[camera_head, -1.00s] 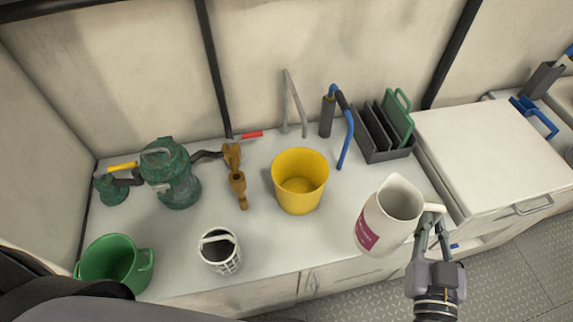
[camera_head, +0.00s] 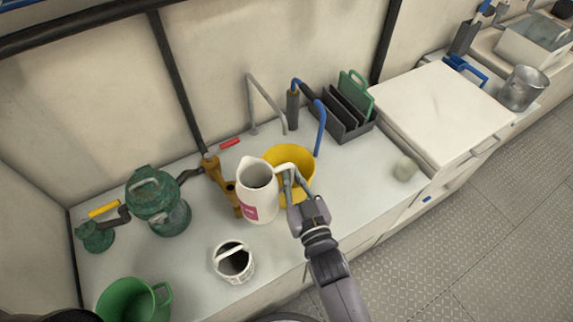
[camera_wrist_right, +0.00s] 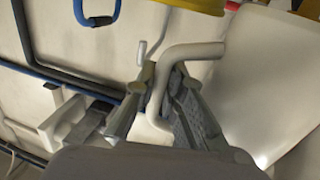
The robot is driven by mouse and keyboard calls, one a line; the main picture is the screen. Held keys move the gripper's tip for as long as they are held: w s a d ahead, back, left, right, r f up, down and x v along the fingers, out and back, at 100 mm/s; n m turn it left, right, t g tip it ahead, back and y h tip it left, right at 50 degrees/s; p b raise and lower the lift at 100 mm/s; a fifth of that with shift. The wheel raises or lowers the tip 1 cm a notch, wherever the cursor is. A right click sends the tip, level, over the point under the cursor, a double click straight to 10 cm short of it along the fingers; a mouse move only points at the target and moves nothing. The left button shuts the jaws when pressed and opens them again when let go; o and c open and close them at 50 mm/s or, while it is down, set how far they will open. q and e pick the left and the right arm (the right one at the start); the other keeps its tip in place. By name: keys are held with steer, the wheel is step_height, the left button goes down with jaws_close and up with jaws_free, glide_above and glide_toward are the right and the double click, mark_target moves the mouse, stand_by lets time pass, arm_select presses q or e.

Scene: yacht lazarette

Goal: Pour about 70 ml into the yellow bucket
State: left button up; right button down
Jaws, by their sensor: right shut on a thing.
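The yellow bucket (camera_head: 292,158) stands on the white counter, partly hidden behind the jug and my right gripper. A white jug (camera_head: 257,200) with a magenta label is upright in front of the bucket's left side, seemingly held above the counter. My right gripper (camera_head: 290,182) is shut on the jug's handle. In the right wrist view, the fingers (camera_wrist_right: 170,88) close around the white handle (camera_wrist_right: 188,52), and the jug's body (camera_wrist_right: 278,85) fills the right side. A bit of the yellow bucket (camera_wrist_right: 195,4) shows at the top. The jug's contents cannot be made out. My left gripper is not in view.
Green pumps (camera_head: 158,203) are at the left, brown fittings (camera_head: 222,180) beside the jug.

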steer(key=shift+a, duration=0.3)
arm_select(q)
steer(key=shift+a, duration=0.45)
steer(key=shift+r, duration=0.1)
